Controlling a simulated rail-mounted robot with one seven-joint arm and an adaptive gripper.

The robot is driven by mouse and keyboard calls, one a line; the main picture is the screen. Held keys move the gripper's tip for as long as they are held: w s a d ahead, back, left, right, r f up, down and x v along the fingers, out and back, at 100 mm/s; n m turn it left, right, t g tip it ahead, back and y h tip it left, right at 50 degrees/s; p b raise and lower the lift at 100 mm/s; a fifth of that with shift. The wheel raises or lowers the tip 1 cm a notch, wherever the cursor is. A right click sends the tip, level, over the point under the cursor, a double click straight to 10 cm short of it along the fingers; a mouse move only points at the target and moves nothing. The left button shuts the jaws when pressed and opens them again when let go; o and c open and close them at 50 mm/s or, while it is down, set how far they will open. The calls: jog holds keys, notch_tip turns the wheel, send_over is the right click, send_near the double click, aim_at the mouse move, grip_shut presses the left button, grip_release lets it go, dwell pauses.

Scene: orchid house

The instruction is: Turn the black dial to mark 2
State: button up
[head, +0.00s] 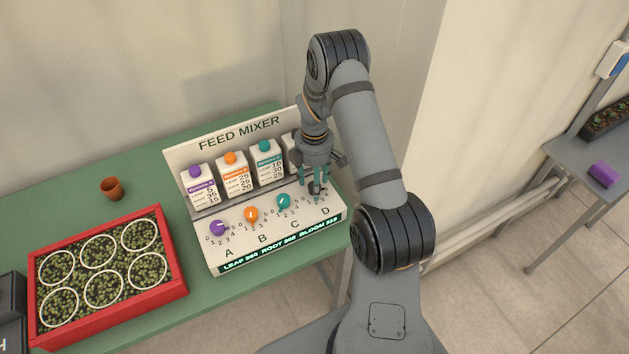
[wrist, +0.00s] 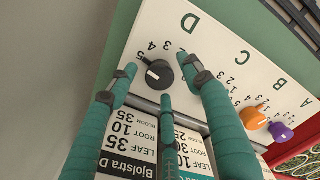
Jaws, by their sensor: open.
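The black dial (wrist: 158,75) sits on the cream panel below the letter D (wrist: 190,22) in the wrist view. Its short white mark faces the left side of the knob; I cannot tell which number it meets. Numbers 3, 4 and 5 show beside it. My gripper (wrist: 160,78) is open, with its teal fingers spread around the dial; I cannot tell whether any touches it.
Purple (head: 217,228), orange (head: 251,214) and teal (head: 283,201) dials line the panel to the left. Labelled cartons stand behind them. A red tray (head: 180,290) and a brown pot (head: 111,188) are on the green table (head: 60,205). The wall is close behind the mixer.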

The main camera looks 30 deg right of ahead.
jog(key=shift+c, duration=0.3)
jog(key=c, duration=1.1)
